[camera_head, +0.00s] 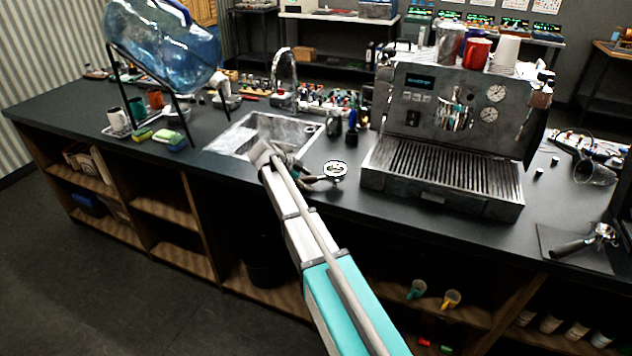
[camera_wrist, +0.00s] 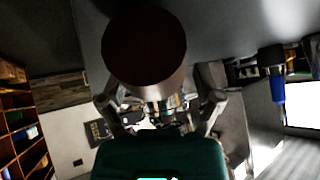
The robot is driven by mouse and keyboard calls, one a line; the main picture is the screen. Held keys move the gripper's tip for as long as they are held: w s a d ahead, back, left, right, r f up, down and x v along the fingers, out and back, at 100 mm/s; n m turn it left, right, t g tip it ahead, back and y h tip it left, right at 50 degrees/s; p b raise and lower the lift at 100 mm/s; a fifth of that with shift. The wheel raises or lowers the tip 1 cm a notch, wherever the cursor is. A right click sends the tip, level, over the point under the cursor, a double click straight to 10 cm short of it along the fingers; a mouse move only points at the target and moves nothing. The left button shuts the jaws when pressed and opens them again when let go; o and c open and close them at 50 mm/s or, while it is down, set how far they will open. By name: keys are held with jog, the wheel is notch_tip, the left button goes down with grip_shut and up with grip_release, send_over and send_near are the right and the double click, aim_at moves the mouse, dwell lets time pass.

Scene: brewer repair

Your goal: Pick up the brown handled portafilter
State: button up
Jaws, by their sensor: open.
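The brown handled portafilter shows its round metal head (camera_head: 335,168) on the counter between the sink and the espresso machine. Its handle is mostly hidden by my gripper in the head view. In the wrist view the dark brown handle (camera_wrist: 145,48) looms large and end-on, close to the camera, with metal parts beyond it. My gripper (camera_head: 303,174) is low over the counter at the handle side of the portafilter. In the wrist view its fingers (camera_wrist: 160,112) are apart, one on each side below the handle's round end. I cannot tell whether they touch it.
The espresso machine (camera_head: 447,130) stands right of the portafilter, and the sink (camera_head: 262,135) is to the left. Small bottles and pitchers (camera_head: 334,125) stand behind. A dark-handled portafilter (camera_head: 585,241) lies on a mat at the far right. The counter front between is clear.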

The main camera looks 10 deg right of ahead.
dwell(0.4)
grip_shut()
